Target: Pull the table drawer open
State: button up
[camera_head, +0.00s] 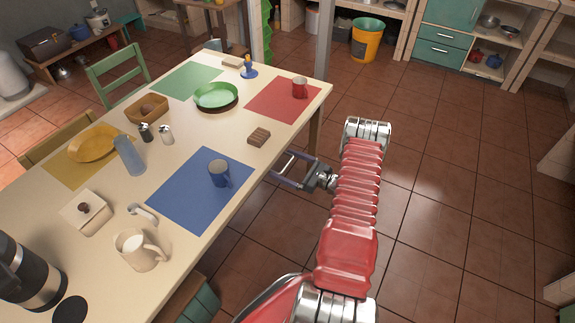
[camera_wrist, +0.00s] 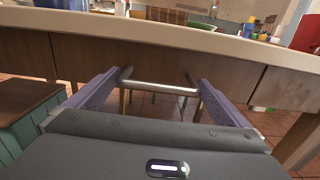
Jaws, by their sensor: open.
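The table (camera_head: 110,210) has a pale top and a brown wooden side. In the wrist view the drawer front (camera_wrist: 88,58) is a brown panel under the table edge, with seams at both sides. It looks about flush with the panels beside it. A metal bar handle (camera_wrist: 160,87) crosses in front of it. My gripper (camera_head: 282,168) is at the table's right side, below the top. In the wrist view its two purple-grey fingers (camera_wrist: 160,80) are spread wide, with the handle across the space between them. I cannot tell whether either finger touches the handle.
The tabletop bears a blue mug (camera_head: 219,174) on a blue mat, a brown sponge-like block (camera_head: 259,137) near the edge and a red mug (camera_head: 300,88). A green-sided stool (camera_head: 200,302) stands low at the near table side. The tiled floor (camera_head: 450,190) to the right is clear.

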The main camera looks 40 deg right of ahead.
jog(key=shift+c, duration=0.5)
jog(key=c, duration=1)
jog(key=shift+d, duration=0.15)
jog(key=shift+c, duration=0.3)
